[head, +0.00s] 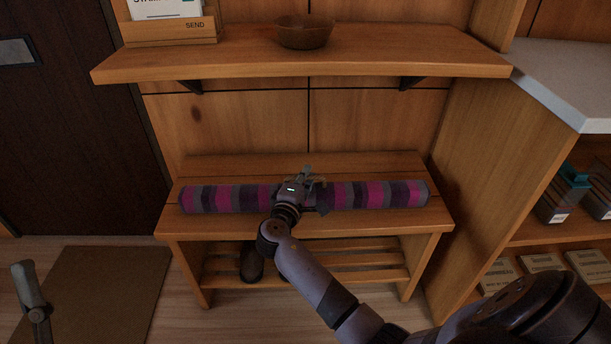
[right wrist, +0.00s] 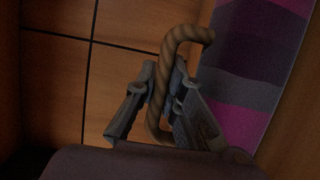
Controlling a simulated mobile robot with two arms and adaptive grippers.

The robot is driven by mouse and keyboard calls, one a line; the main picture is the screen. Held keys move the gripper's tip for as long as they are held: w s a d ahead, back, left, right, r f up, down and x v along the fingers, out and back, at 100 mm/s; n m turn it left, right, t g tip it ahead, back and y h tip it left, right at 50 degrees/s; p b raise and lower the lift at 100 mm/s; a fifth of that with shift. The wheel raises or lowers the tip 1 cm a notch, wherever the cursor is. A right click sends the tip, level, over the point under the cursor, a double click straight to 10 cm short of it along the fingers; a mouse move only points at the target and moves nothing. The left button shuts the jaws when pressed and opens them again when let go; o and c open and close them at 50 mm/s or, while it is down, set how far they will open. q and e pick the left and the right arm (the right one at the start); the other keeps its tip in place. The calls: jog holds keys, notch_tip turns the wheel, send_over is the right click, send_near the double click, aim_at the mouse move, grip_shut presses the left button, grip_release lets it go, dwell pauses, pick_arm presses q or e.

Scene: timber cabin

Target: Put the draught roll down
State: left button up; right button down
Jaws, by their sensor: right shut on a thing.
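The draught roll (head: 235,198) is a long striped tube in pink, purple and grey. It lies lengthwise along the bench (head: 400,224), level, over the seat; whether it fully touches the wood is hard to tell. My right gripper (head: 305,183) is at the roll's middle and hides part of it. In the right wrist view the fingers (right wrist: 165,98) are shut on the roll's brown rope loop (right wrist: 175,55), whose bent end sticks out beyond them. The striped cloth (right wrist: 245,75) shows there beside the fingers.
A shelf (head: 230,58) with a bowl (head: 304,35) and a letter holder (head: 170,29) hangs above the bench. A dark shoe (head: 251,262) sits on the slatted rack below. A cabinet (head: 480,170) stands close at right, a floor mat (head: 105,290) at left.

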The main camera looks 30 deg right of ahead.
jog(key=c, duration=1.7)
grip_release()
